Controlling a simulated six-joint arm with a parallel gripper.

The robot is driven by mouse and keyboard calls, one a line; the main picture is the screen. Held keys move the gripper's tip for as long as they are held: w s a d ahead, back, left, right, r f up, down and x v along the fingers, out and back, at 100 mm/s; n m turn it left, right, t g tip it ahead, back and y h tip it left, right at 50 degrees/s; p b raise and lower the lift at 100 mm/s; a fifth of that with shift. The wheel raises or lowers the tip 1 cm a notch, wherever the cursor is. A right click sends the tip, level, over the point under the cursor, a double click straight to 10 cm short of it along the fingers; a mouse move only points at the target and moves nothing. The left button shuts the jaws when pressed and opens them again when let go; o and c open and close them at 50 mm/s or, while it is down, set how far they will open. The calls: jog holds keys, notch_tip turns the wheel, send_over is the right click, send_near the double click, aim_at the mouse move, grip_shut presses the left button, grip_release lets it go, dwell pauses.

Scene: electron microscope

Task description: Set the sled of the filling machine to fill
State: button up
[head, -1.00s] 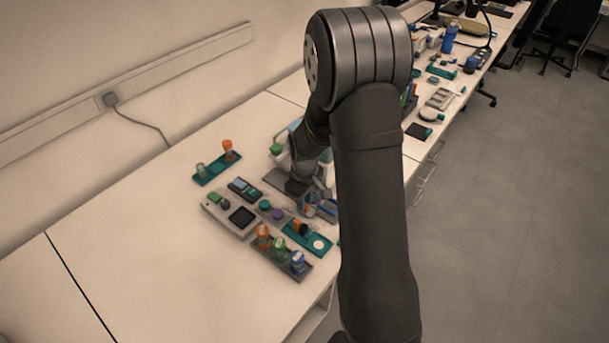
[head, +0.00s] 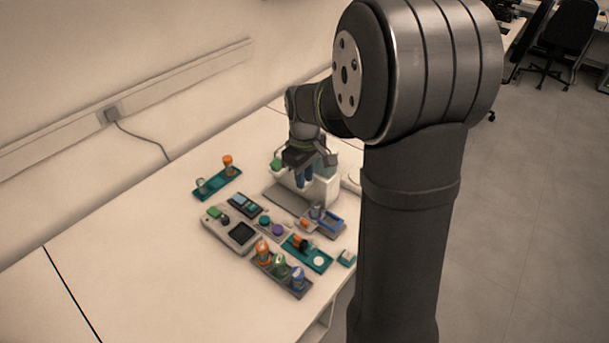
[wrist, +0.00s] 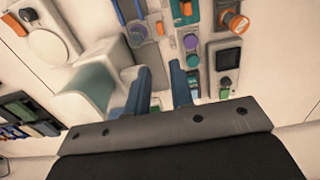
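A white machine (head: 325,187) with a grey base plate (head: 285,198) stands toward the back of the bench; it looks like the filling machine, but I cannot be sure. A green part (head: 277,165) shows at its left. In the wrist view the white body (wrist: 95,72) lies left of my fingers. I cannot make out which part is the sled, or its setting. My gripper (head: 304,178) points down in front of the white body, above the plate. In the wrist view my gripper's two blue fingers (wrist: 163,88) stand apart with nothing between them.
A grey device with a dark screen (head: 240,232), a rack of coloured-cap bottles (head: 282,268), a blue tray (head: 327,222) and a teal holder (head: 308,253) stand nearby. Another teal rack (head: 217,183) is farther left. The bench's left part is clear.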

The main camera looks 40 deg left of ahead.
jog(key=shift+d+f, duration=0.1)
jog(key=shift+f, duration=0.05)
grip_shut()
jog(key=d+f+m+t+y, duration=0.2)
jog(key=d+f+m+t, duration=0.1)
jog(key=d+f+m, duration=0.5)
jog(key=s+d+f+m+t+y, duration=0.15)
jog(key=s+d+m+y, duration=0.3)
jog(key=m, duration=0.45)
send_near(311, 228)
jog(key=shift+h, duration=0.35)
jog(key=shift+w+d+f, duration=0.1)
jog(key=shift+w+f, duration=0.25)
jog(key=shift+f, duration=0.4)
jog(key=shift+w+d+f, duration=0.1)
jog(key=shift+w+f, duration=0.2)
jog(key=shift+f, duration=0.5)
jog(key=shift+w+d+f, duration=0.1)
jog(key=shift+w+f, duration=0.25)
jog(key=shift+f, duration=0.4)
jog(key=a, duration=0.2)
jog(key=shift+a+r, duration=0.15)
jog(key=shift+a, duration=0.8)
